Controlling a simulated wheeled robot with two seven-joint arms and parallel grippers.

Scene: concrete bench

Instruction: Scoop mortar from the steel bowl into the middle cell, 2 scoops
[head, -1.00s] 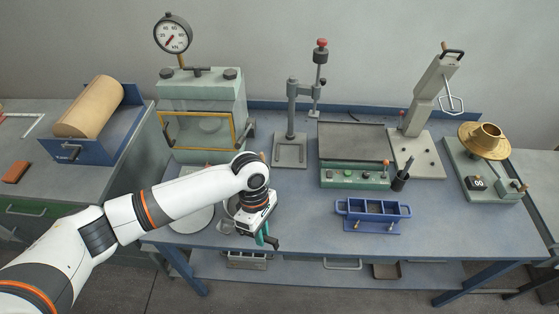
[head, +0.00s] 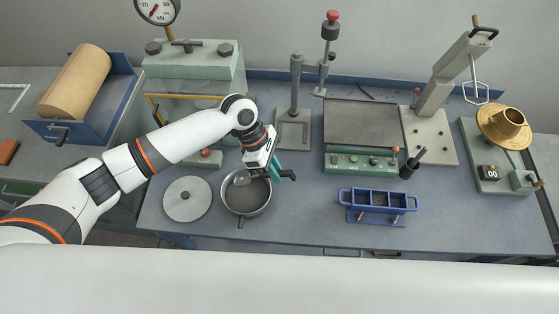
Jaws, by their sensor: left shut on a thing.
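The steel bowl (head: 262,207) stands near the bench's front edge, with grey mortar (head: 243,196) inside. My left gripper (head: 262,172) is above the bowl's far rim, shut on a scoop (head: 242,179). The scoop's pale head shows over the far left part of the bowl; whether it carries mortar or touches it is too small to tell. The blue three-cell mould (head: 377,210) stands to the right of the bowl. Its middle cell (head: 377,200) looks dark inside, and its fill level is unclear. My right gripper is out of view.
A round grey lid (head: 187,199) lies left of the bowl. Behind the mould is a green control unit with a flat plate (head: 362,124), and a dark cup (head: 411,165) stands beside it. A brass bowl on a scale (head: 503,126) is at right. Bench between bowl and mould is clear.

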